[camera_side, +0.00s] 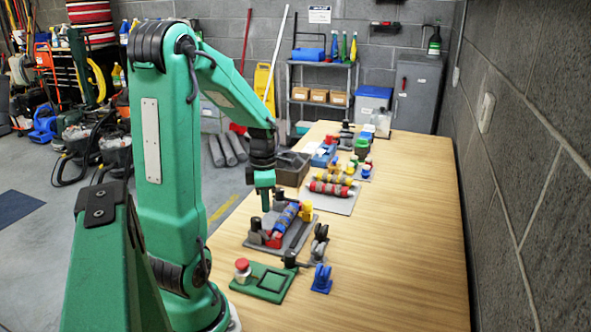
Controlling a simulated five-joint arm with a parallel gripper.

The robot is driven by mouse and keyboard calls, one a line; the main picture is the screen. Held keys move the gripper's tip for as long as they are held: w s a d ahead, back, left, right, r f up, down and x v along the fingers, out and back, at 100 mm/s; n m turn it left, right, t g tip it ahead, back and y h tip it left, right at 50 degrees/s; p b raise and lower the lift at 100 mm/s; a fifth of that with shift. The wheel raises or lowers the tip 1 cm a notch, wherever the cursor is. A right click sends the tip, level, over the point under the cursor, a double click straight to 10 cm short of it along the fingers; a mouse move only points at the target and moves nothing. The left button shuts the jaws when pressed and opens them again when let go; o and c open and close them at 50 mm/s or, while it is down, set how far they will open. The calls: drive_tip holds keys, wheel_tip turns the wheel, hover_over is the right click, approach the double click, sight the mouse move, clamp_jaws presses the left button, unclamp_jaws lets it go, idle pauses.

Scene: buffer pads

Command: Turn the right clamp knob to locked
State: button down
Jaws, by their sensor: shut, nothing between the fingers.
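My gripper (265,205) points straight down above the left part of a grey fixture plate (291,246). Its fingers are shut with nothing seen between them. The plate carries a blue roller (286,217), a red block (273,240) at its near end and a yellow block (306,211) at its far end. Dark upright parts stand beside the roller, one (255,225) at the left close below my gripper. Which part is the right clamp knob, and how it is turned, I cannot tell at this size. Contact between my fingertips and the fixture cannot be made out.
A green plate (262,283) with a red-topped button (242,266) lies in front. A blue bracket (321,280) and a dark wheeled part (320,236) stand to the right. Another grey plate (340,207) with red-and-yellow rollers lies behind. The wooden table's (410,240) right side is clear.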

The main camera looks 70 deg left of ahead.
drive_tip(key=shift+f, duration=1.95)
drive_tip(key=shift+s+a, duration=0.1)
drive_tip(key=shift+s, duration=0.05)
drive_tip(key=shift+a, duration=0.7)
drive_tip(key=shift+w, duration=0.6)
drive_tip(key=shift+r, duration=0.15)
drive_tip(key=shift+r, duration=2.85)
